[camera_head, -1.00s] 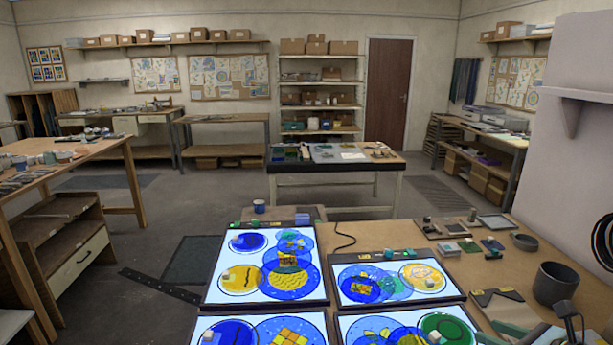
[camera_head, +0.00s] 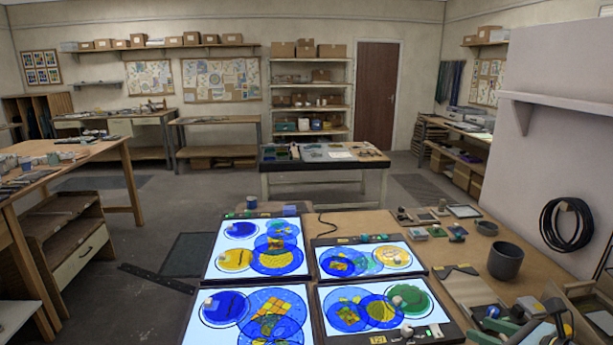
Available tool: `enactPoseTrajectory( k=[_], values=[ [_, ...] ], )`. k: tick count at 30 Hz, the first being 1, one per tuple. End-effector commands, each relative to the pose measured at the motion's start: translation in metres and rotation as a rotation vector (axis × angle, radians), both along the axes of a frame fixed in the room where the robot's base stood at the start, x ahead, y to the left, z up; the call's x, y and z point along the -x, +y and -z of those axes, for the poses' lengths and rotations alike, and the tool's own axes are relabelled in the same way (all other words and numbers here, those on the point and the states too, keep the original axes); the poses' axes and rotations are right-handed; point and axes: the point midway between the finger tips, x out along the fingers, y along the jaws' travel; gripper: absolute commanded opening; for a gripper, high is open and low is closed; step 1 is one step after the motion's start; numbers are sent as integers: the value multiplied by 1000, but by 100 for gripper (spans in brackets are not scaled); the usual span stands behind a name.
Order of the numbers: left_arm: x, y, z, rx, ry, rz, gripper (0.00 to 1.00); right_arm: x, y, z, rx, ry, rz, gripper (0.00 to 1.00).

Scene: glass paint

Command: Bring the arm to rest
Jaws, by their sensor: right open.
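My right gripper (camera_head: 558,318) shows at the lower right, small and dark, in front of the table's right end. Its thin fingers look apart, with nothing seen between them. My left gripper is not in view. The table (camera_head: 405,222) carries several lit panels with round blue, yellow and green glass pieces: an upper left panel (camera_head: 212,268), an upper right panel (camera_head: 322,272), a lower left panel (camera_head: 193,335) and a lower right panel (camera_head: 425,332).
A grey pot (camera_head: 505,262) and a shallow tray (camera_head: 470,290) stand on the table's right side, near the gripper. A black cable coil (camera_head: 567,225) hangs on the right wall. A wooden bench (camera_head: 130,175) stands at left.

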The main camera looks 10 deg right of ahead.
Motion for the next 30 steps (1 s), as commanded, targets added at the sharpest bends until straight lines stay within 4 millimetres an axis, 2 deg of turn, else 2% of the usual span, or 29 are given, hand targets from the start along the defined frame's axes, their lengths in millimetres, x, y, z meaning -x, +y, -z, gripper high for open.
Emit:
enactPoseTrajectory(
  k=[2,7,12,14,19,22,25,28,30],
  values=[
    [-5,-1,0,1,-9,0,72,-2,11,-7,-84,-43,21,41],
    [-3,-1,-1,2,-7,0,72,-5,31,-25,-301,-145,92,41],
    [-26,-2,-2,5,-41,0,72,-4,44,-44,-570,-242,198,41],
    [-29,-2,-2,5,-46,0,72,-2,46,-49,-689,-273,250,41],
    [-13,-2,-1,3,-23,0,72,11,45,-56,-1135,-354,491,41],
    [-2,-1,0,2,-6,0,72,25,43,-41,-1432,-362,700,41],
    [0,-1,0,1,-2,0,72,44,46,-13,-1702,-330,944,41],
    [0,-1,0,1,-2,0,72,68,63,22,-1931,-249,1218,41],
    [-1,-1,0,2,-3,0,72,87,83,46,-2051,-170,1414,41]
  ],
)
